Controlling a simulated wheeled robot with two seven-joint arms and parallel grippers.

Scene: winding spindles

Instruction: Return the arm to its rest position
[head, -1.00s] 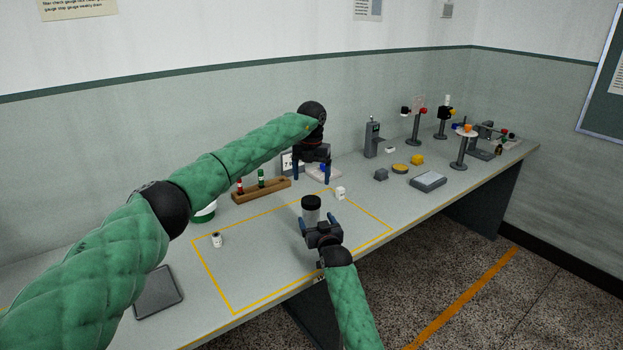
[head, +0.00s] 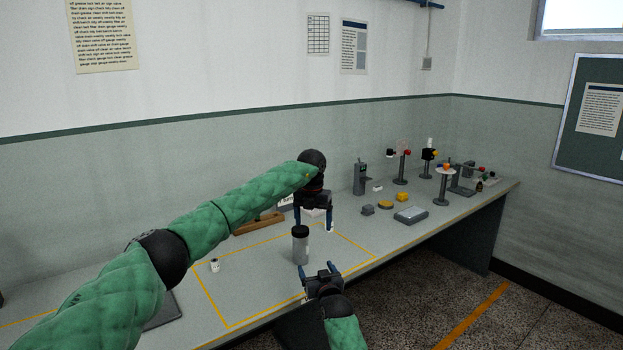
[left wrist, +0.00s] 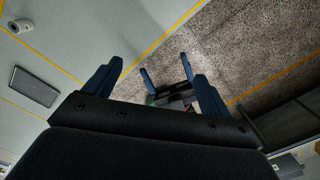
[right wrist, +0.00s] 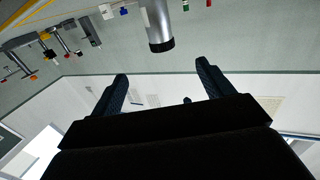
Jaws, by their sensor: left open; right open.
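My right gripper (head: 317,268) is open and empty in the head view, near the table's front edge. It is in front of a grey cylinder with a dark lid (head: 300,250), which stands upright and apart from its fingers. In the right wrist view the cylinder (right wrist: 160,28) shows beyond the open fingers (right wrist: 162,72). My left gripper (head: 313,220) is open and points down above the table, behind the cylinder. In the left wrist view its open fingers (left wrist: 158,70) have nothing between them up close; my right gripper shows beyond.
A small white piece (head: 214,266) stands inside the yellow-lined area of the table (head: 250,290). A wooden rack (head: 260,224) is partly hidden behind my left arm. A grey scale-like box (head: 410,215) and several stands are at the right. A dark flat tray (left wrist: 34,86) lies on the table.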

